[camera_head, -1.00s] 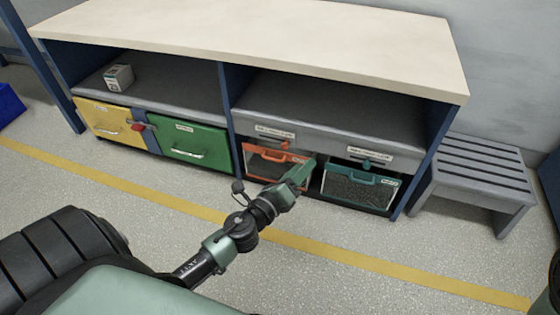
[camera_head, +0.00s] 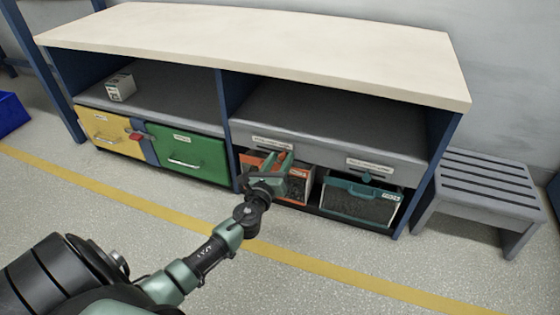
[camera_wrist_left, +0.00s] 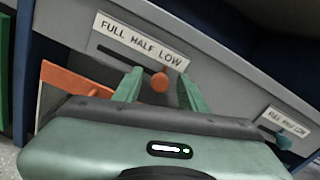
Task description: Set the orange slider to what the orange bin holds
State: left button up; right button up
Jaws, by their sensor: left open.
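The orange slider (camera_wrist_left: 160,83) is a round knob below a tilted "FULL HALF LOW" label (camera_wrist_left: 140,38). It sits at the right end of its dark slot, under LOW. My left gripper (camera_head: 279,163) is open, and its green fingers stand on either side of the knob in the left wrist view (camera_wrist_left: 158,92); contact cannot be told. My right gripper is not in view.
A teal bin (camera_head: 345,214) with its own teal slider (camera_head: 367,178) is to the right. Yellow (camera_head: 108,134) and green (camera_head: 190,155) drawers are to the left. A grey slatted bench (camera_head: 480,185) stands beside the shelf unit. The floor in front is clear.

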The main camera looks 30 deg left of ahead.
pick_arm(q)
grip_shut()
dwell(1.4)
